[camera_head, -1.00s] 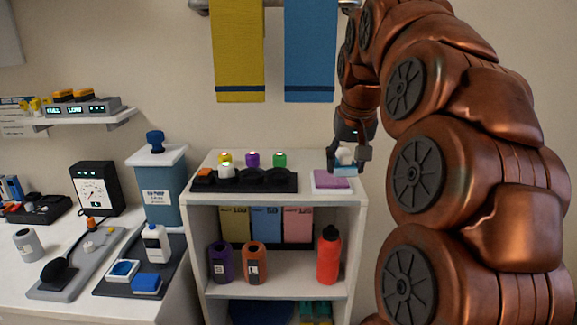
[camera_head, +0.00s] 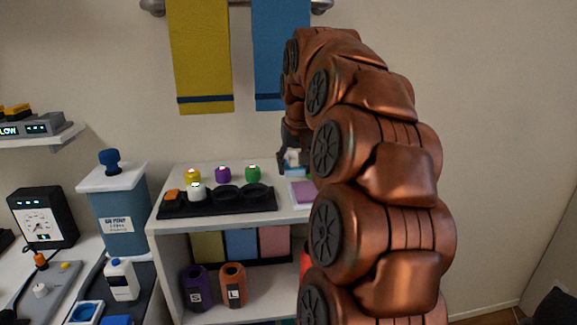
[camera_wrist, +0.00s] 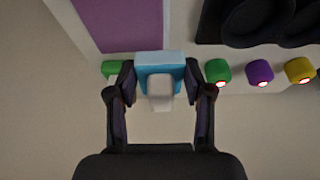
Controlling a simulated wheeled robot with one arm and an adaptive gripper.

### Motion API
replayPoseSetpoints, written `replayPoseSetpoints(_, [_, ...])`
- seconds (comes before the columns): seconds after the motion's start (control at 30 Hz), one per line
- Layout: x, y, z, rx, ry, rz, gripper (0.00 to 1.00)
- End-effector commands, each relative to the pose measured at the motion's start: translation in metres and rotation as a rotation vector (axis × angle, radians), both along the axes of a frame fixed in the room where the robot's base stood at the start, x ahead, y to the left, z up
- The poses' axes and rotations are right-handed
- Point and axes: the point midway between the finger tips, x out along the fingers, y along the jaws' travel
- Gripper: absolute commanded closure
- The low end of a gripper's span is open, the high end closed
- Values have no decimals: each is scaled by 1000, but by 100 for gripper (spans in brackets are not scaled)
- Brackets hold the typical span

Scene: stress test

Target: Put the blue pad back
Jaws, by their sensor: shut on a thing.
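My gripper (camera_wrist: 160,85) is shut on a light blue pad (camera_wrist: 146,58) with a white knob-like grip (camera_wrist: 160,93). In the head view the held pad (camera_head: 291,170) shows as a small light blue and white patch above the shelf top, partly hidden by my arm. A purple pad (camera_head: 303,193) lies in a white tray on the right of the shelf top. In the wrist view the purple pad (camera_wrist: 118,22) is just beyond the held pad. I cannot tell whether they touch.
Yellow (camera_head: 201,55) and blue (camera_head: 281,55) towels hang behind. A blue block (camera_head: 117,320) lies on the left counter. A small green item (camera_wrist: 113,69) is beside my gripper.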

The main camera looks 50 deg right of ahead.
Motion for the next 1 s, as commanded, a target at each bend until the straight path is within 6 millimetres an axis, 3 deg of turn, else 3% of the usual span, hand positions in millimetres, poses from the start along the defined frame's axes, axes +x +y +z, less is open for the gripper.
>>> replayPoseSetpoints(0.3, [34, -23, -22, 2, 3, 0, 100])
replayPoseSetpoints(0.73, [59, -40, -44, 4, 5, 0, 100])
replayPoseSetpoints(1.0, [61, -42, -47, 1, 2, 0, 100])
